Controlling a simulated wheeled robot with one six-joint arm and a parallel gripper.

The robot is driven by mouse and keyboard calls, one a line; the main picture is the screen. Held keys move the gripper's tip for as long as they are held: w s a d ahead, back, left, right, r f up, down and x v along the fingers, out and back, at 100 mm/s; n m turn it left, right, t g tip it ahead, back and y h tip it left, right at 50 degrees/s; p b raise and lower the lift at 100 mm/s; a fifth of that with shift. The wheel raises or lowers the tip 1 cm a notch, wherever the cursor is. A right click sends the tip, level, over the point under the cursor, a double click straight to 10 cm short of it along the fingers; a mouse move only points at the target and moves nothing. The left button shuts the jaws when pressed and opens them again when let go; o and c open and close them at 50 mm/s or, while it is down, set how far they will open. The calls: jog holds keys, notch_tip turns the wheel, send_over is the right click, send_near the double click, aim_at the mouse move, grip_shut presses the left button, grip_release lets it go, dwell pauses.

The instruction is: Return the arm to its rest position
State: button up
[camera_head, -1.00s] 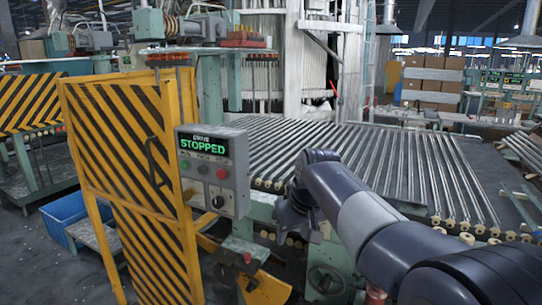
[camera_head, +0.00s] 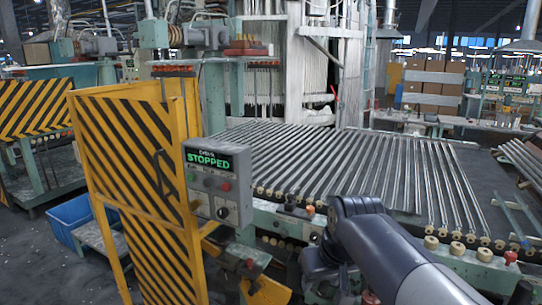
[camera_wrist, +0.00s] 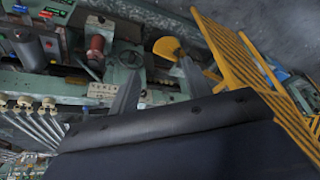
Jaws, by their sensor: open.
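My gripper (camera_wrist: 159,70) shows in the wrist view as two grey fingers set apart, with nothing between them. It hangs in front of the green machine frame (camera_wrist: 110,88), and I cannot tell the exact distance. In the head view my arm (camera_head: 385,250) reaches up from the lower right, its dark wrist beside the front of the roller bed. The fingers cannot be made out there.
A control box (camera_head: 218,182) reading STOPPED sits on a yellow-black striped guard gate (camera_head: 130,165) left of my arm. A blue bin (camera_head: 72,218) stands on the left. Grey floor shows at lower left.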

jog(key=s+d+f+m+p, duration=0.1)
jog(key=s+d+m+p, duration=0.1)
jog(key=s+p, duration=0.8)
jog(key=s+d, duration=0.1)
jog(key=s, duration=0.6)
jog(key=shift+f+m+h, duration=0.15)
jog(key=shift+m+h, duration=0.15)
jog(key=shift+h, duration=0.1)
jog(key=shift+d, duration=0.1)
